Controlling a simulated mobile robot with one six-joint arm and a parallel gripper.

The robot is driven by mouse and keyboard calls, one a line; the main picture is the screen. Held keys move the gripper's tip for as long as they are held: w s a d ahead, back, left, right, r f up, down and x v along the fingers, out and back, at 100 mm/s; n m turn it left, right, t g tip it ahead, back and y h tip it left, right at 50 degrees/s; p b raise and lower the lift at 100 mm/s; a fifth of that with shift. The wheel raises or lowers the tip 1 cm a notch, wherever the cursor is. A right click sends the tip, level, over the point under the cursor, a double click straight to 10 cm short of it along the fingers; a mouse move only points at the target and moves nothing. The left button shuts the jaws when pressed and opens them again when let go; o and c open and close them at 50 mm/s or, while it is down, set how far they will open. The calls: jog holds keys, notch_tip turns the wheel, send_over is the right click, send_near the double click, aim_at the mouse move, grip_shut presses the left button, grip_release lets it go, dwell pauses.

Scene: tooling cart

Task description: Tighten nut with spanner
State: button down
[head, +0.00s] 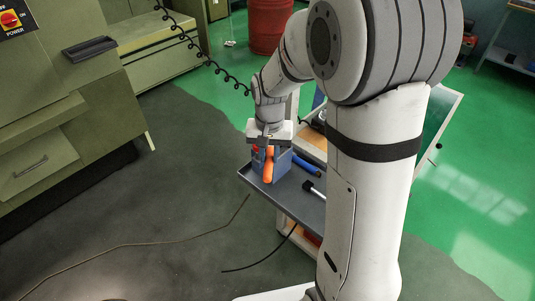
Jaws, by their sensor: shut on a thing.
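My gripper (268,143) points down over the left end of the cart's grey tray (258,187). It is shut on an orange-handled tool (269,167), which hangs below the fingers in front of a small blue-grey box (283,163). I cannot tell whether this tool is the spanner, nor whether it touches the box or the tray. I cannot make out a nut; my arm covers much of the cart.
A blue-handled tool (306,167) and a black-and-white tool (313,189) lie on the tray right of the box. Green machine cabinets (60,110) stand at left, a red drum (270,25) behind. Cables (130,245) cross the otherwise open floor.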

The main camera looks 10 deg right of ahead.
jog(key=shift+w+a+m, duration=0.2)
jog(key=shift+a+m, duration=0.3)
jog(key=shift+a, duration=0.1)
jog(key=shift+a, duration=0.1)
jog(key=shift+w+a+m, duration=0.3)
jog(key=shift+a+m, duration=0.2)
jog(key=shift+m, duration=0.1)
jog(key=shift+s+a, duration=0.15)
